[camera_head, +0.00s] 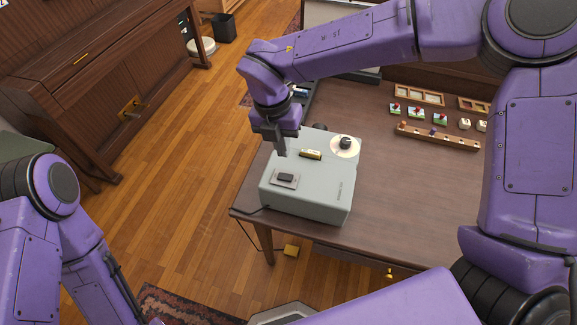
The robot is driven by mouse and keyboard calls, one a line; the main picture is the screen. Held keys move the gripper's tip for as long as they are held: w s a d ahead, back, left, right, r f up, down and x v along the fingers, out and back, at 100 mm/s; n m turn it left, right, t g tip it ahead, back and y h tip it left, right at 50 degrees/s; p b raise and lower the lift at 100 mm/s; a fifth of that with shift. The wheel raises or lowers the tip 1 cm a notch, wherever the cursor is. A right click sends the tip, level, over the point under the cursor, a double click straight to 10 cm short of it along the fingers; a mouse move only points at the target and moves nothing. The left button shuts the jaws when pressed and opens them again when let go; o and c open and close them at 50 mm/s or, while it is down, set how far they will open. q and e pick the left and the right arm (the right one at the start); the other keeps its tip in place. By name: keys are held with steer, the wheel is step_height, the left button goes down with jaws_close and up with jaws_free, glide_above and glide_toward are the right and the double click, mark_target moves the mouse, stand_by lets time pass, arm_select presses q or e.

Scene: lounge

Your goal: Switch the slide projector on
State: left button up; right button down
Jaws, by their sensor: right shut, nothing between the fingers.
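The slide projector (308,205) is a pale grey box on the left front corner of the dark wooden table. On its top are a black rocker switch (286,177) on a small plate, a brass-coloured label (311,154) and a black knob (345,142) on a pale dial. My right gripper (281,152) points down just above the projector's top, behind the switch in the picture. Its fingers are shut and empty. I cannot tell whether it touches the projector. My left arm shows at the lower left, but its gripper is out of view.
The table (378,215) has bare room right of the projector. Farther back are a wooden rack (437,137), several small slides and framed trays (419,95). A dark cable runs off the table's left edge. A piano (95,75) and a bin (223,28) stand on the left.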

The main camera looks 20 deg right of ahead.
mark_target(289, 177)
steer(key=f, duration=0.3)
steer(key=f+p, duration=0.1)
steer(key=f, duration=0.2)
steer(key=d+f+p, duration=0.1)
steer(key=f, duration=0.2)
steer(key=shift+s+d+f, duration=0.1)
steer(key=shift+s+f, duration=0.1)
steer(key=shift+s, duration=0.1)
arm_select(q)
step_height(289, 177, up, 2)
steer(key=shift+r, duration=0.25)
steer(key=shift+f, duration=0.1)
